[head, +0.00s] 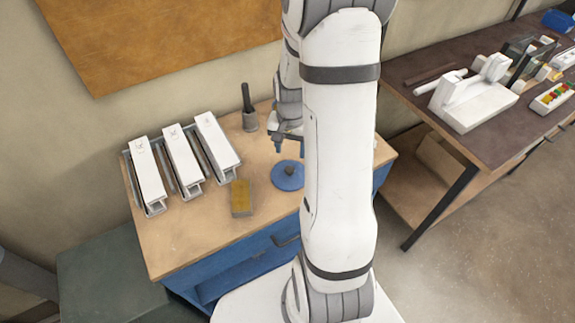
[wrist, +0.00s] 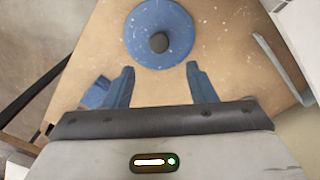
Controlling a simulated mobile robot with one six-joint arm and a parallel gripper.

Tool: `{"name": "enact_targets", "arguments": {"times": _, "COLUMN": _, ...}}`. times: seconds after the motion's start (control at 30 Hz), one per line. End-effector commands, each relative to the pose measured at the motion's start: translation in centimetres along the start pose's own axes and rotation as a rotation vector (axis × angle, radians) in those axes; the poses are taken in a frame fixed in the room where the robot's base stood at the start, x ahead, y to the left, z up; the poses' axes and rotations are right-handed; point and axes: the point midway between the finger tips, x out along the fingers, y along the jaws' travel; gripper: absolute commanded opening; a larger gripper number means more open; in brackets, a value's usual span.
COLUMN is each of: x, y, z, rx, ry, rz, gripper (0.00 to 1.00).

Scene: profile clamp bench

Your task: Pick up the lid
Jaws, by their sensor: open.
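The lid (head: 288,176) is a round blue disc with a dark knob. It lies on the wooden top of the blue bench (head: 200,238), and my arm partly covers it in the head view. In the wrist view the lid (wrist: 158,28) shows near the top, speckled white, with its dark knob in the middle. My gripper (head: 288,143) is above the bench, just behind the lid in the head view. In the wrist view my gripper (wrist: 158,72) is open and empty. Its two blue fingers point toward the lid, and the knob is ahead of the gap, not between the fingers.
Several white clamp units (head: 182,160) stand on the bench's left. A yellow-topped block (head: 241,198) lies left of the lid, and a dark-handled tool (head: 249,108) stands behind. A dark table (head: 430,103) at right bears a white fixture (head: 473,100). Bench top around the lid is mostly clear.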

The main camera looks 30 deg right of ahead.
Motion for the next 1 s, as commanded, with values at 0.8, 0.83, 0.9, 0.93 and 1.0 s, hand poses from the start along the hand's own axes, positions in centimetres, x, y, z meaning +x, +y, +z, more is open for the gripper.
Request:
{"name": "enact_targets", "arguments": {"times": 0.8, "x": 7.3, "y": 0.1, "z": 0.9, "rx": 0.0, "ry": 0.0, "rz": 0.0, "gripper": 0.51}}
{"name": "enact_targets", "arguments": {"times": 0.83, "x": 7.3, "y": 0.1, "z": 0.9, "rx": 0.0, "ry": 0.001, "rz": 0.0, "gripper": 0.51}}
{"name": "enact_targets", "arguments": {"times": 0.9, "x": 7.3, "y": 0.1, "z": 0.9, "rx": 0.0, "ry": 0.001, "rz": 0.0, "gripper": 0.51}}
{"name": "enact_targets", "arguments": {"times": 0.93, "x": 7.3, "y": 0.1, "z": 0.9, "rx": 0.0, "ry": 0.0, "rz": 0.0, "gripper": 0.51}}
{"name": "enact_targets", "arguments": {"times": 1.0, "x": 7.2, "y": 0.1, "z": 0.9, "rx": 0.0, "ry": 0.0, "rz": 0.0, "gripper": 0.46}}
